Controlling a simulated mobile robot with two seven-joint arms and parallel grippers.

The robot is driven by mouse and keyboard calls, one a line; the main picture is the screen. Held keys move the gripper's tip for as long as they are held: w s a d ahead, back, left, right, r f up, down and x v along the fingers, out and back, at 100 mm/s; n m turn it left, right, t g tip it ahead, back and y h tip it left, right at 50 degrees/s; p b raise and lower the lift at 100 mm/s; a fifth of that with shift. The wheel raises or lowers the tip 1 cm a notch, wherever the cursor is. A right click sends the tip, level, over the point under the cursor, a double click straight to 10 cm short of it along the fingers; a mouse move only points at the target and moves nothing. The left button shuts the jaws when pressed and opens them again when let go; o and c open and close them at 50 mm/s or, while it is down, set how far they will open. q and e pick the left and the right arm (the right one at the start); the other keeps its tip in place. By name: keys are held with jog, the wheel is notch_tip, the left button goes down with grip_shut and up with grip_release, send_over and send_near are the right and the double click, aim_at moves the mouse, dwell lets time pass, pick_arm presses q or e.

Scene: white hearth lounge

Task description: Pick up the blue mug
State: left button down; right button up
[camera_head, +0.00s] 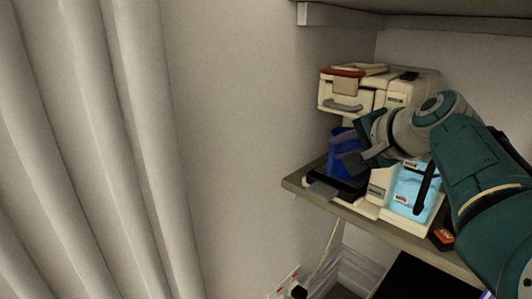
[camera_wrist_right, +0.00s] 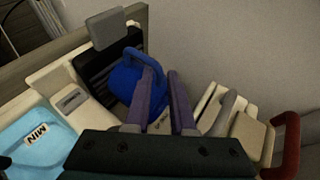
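The blue mug (camera_head: 336,165) stands on the black drip tray of a cream coffee machine (camera_head: 348,102) on a shelf. My right gripper (camera_head: 350,150) is at the mug and partly covers it in the head view. My left gripper is out of view.
The machine's light blue water tank (camera_head: 408,188) is right of the tray, under my right arm. A red-orange item (camera_head: 443,236) lies near the shelf's front edge (camera_head: 345,212). A wall and pale curtain (camera_head: 90,150) are on the left.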

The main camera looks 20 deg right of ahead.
grip_shut()
dwell(1.0)
